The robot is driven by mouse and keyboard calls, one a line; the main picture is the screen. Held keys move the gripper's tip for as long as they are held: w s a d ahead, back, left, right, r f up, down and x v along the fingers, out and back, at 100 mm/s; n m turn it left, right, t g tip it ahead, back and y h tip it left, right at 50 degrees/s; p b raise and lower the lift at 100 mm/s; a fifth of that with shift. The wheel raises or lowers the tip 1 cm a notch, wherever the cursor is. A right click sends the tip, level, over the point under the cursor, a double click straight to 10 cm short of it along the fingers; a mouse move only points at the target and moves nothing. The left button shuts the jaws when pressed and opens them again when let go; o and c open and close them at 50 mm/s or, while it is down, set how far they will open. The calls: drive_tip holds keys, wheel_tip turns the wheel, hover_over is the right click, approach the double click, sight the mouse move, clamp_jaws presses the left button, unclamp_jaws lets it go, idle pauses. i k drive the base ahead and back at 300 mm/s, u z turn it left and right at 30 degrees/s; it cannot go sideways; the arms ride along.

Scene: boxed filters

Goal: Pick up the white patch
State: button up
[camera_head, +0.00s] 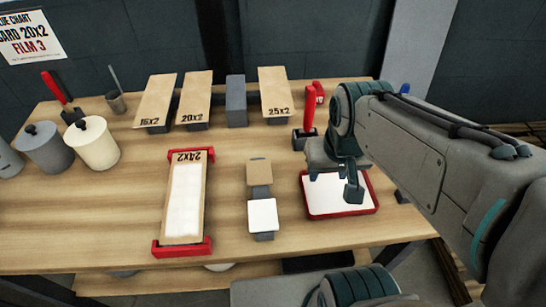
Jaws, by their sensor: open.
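A small white square patch (263,214) lies on a grey block near the middle front of the table. A tan square patch (260,171) lies just behind it on a similar grey support. My gripper (337,183) is to the right of the white patch, above a red-rimmed tray (374,208) with a white inside. It is open, with nothing visible between its fingers. The gripper is apart from the white patch and hides part of the tray's back.
A long box marked 24x2 (168,198) with white filling sits in a red holder (182,249) at left. Boxes marked 16x2 (157,97), 20x2 (195,93) and 25x2 (274,86) stand behind. Lidded canisters (92,145) stand far left. Wood between holder and patches is clear.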

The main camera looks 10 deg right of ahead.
sight(262, 214)
drive_tip(key=z, duration=2.1)
drive_tip(key=k, duration=1)
drive_tip(key=u, duration=1.5)
